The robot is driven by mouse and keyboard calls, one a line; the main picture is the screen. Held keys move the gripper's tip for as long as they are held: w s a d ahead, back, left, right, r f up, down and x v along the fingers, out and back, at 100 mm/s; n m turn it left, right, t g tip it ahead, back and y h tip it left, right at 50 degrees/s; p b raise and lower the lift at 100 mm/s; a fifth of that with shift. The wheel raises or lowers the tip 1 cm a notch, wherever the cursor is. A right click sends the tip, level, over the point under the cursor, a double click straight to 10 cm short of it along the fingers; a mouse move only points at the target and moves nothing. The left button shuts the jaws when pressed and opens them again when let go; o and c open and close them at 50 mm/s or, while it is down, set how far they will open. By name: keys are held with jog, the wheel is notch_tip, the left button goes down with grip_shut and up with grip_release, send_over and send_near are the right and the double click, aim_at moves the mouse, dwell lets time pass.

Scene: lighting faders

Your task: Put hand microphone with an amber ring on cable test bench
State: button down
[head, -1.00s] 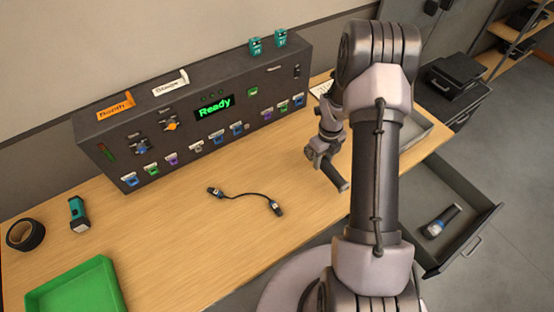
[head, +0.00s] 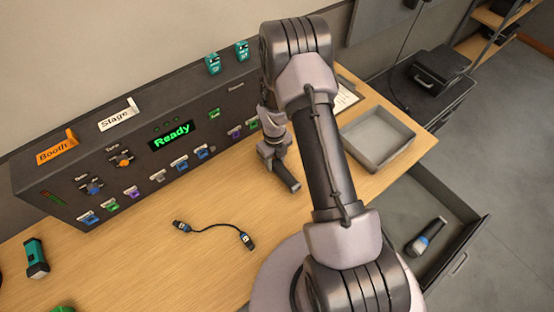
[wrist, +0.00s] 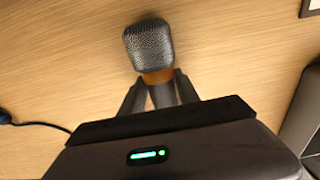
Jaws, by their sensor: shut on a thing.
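The hand microphone with an amber ring (wrist: 149,45) is in the wrist view, its grey mesh head pointing away from me above wood. My gripper (wrist: 158,86) is shut on it just below the amber ring; the handle is largely hidden behind the gripper body. In the head view my gripper (head: 287,180) hangs over the wooden desk (head: 205,268), right of the control panel. The amber ring cannot be made out there. I cannot tell which surface is the cable test bench; no label shows.
A control panel (head: 130,165) reading "Ready" stands along the wall. A short black cable (head: 215,228) and a teal flashlight (head: 35,257) lie on the desk. A grey tray (head: 378,140) is at right. An open drawer (head: 455,205) holds a blue-ringed microphone (head: 427,236). A dark table with a black case (head: 440,68) is behind.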

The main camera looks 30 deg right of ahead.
jog(key=shift+f, duration=0.15)
jog(key=c, duration=0.9)
grip_release()
jog(key=shift+d, duration=0.2)
jog(key=shift+a, duration=0.15)
